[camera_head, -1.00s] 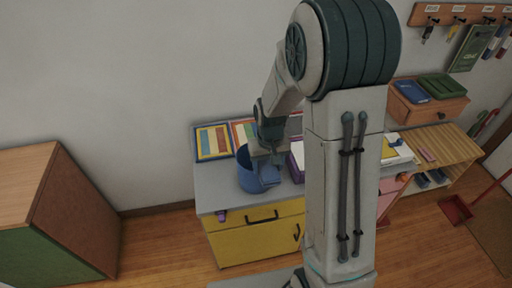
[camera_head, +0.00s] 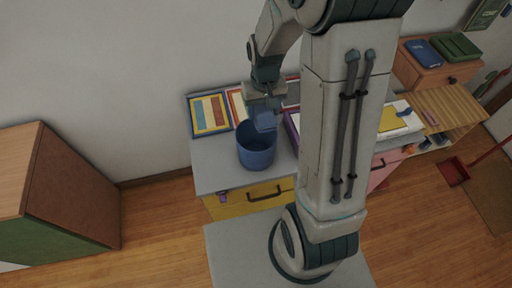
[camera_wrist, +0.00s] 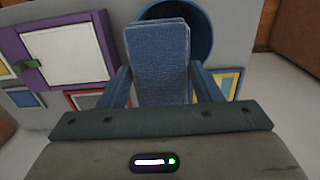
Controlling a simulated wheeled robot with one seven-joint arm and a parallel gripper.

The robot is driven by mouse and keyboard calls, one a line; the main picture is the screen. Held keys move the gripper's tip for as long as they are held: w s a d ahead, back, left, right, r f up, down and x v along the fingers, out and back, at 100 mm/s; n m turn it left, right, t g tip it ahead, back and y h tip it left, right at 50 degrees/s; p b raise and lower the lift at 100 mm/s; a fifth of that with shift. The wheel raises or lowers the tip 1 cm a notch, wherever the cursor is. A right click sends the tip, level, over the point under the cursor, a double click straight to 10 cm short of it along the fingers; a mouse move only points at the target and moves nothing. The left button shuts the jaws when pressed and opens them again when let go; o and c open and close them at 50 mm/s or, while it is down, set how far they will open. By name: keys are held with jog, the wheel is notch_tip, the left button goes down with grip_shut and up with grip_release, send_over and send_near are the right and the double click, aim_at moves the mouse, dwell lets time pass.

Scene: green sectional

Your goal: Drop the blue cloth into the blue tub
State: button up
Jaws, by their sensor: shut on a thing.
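The blue tub (camera_head: 256,152) stands upright on the grey top of the yellow-drawer cabinet in the head view. My gripper (camera_head: 264,106) is above the tub's back right rim, shut on the blue cloth (camera_head: 264,122). In the wrist view the cloth (camera_wrist: 157,62) is a flat folded block between the two fingers of my gripper (camera_wrist: 160,84). The tub (camera_wrist: 203,32) shows behind the cloth there, with its opening partly hidden by it. In the head view the cloth overlaps the tub's rim; whether they touch I cannot tell.
Framed colourful pictures (camera_head: 208,114) lie at the back of the cabinet top (camera_head: 212,165). A purple-edged box (camera_wrist: 72,52) lies beside the tub. A wooden cabinet (camera_head: 75,190) stands at the left. My arm hides part of the furniture on the right.

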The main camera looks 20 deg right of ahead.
notch_tip(320, 180, down, 3)
jog(key=shift+f+b, duration=0.15)
jog(key=shift+b, duration=0.7)
jog(key=o, duration=1)
jog(key=shift+a, duration=0.1)
notch_tip(320, 180, up, 14)
jog(key=b, duration=0.1)
